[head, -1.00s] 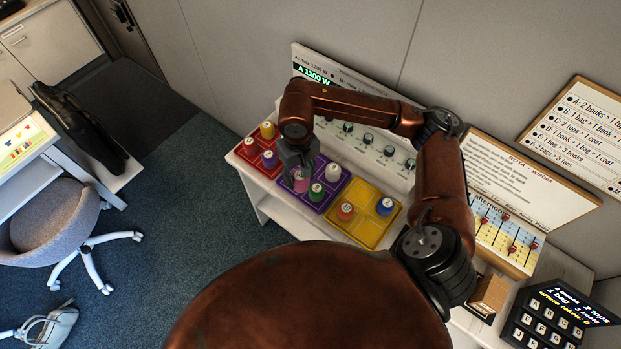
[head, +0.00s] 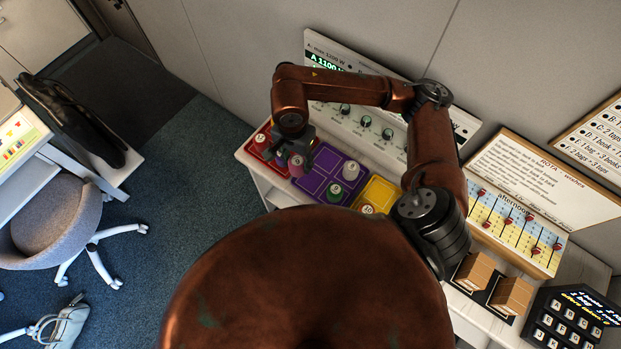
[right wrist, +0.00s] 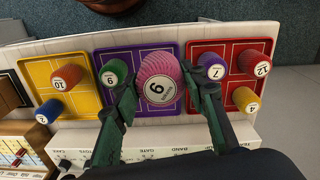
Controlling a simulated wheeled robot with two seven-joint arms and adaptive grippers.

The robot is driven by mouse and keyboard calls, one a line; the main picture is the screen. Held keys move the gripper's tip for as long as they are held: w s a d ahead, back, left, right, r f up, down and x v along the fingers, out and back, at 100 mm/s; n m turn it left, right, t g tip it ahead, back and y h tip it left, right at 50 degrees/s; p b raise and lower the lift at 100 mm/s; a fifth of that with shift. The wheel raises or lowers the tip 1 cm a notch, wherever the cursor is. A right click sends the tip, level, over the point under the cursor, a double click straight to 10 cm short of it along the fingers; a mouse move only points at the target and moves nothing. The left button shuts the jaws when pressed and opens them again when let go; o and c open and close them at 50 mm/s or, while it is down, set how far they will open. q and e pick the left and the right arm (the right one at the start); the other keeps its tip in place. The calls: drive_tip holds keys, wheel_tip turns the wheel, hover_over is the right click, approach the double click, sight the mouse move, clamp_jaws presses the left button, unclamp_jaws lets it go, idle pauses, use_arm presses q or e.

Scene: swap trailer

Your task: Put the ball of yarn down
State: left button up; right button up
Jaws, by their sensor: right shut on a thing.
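The ball of yarn is pink and bears the number 6 (right wrist: 160,82) in the right wrist view. My right gripper (right wrist: 164,92) is shut on it, one finger on each side. In the head view the pink yarn (head: 296,164) hangs under my right gripper (head: 291,150), near the border of the red tray (head: 246,151) and the purple tray (head: 318,182). I cannot tell whether it touches a tray. In the wrist view a purple piece marked 7 (right wrist: 213,68) is close beside the right finger. My left gripper is not in view.
The red tray also holds pieces marked 12 (right wrist: 258,66) and 4 (right wrist: 246,99). The yellow tray (right wrist: 86,98) holds pieces 10 and 2. A control panel (head: 365,125) stands behind the trays.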

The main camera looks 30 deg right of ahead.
drive_tip(key=shift+s+a+f+m, duration=0.1)
drive_tip(key=shift+s+a+m, duration=0.1)
drive_tip(key=shift+m, duration=0.4)
drive_tip(key=shift+s+a+f+m, duration=0.1)
drive_tip(key=shift+s+m, duration=0.1)
drive_tip(key=shift+m, duration=0.4)
drive_tip(key=s+a+m, duration=0.2)
drive_tip(key=s+m, duration=0.3)
drive_tip(key=m, duration=0.8)
drive_tip(key=s+a+m, duration=0.2)
drive_tip(key=s+m, duration=0.2)
drive_tip(key=m, duration=0.9)
drive_tip(key=shift+m, duration=0.4)
drive_tip(key=w+d+f, duration=0.4)
drive_tip(key=w+f, duration=0.1)
drive_tip(key=w+d+f+p, duration=0.1)
drive_tip(key=w+d+f, duration=0.4)
drive_tip(key=shift+d+f+p, duration=0.1)
drive_tip(key=shift+p, duration=0.2)
wheel_tip(320, 180, down, 3)
drive_tip(key=shift+w+d+f+p, duration=0.1)
drive_tip(key=shift+w+d+p, duration=0.05)
drive_tip(key=shift+p, duration=0.2)
drive_tip(key=shift+f, duration=0.2)
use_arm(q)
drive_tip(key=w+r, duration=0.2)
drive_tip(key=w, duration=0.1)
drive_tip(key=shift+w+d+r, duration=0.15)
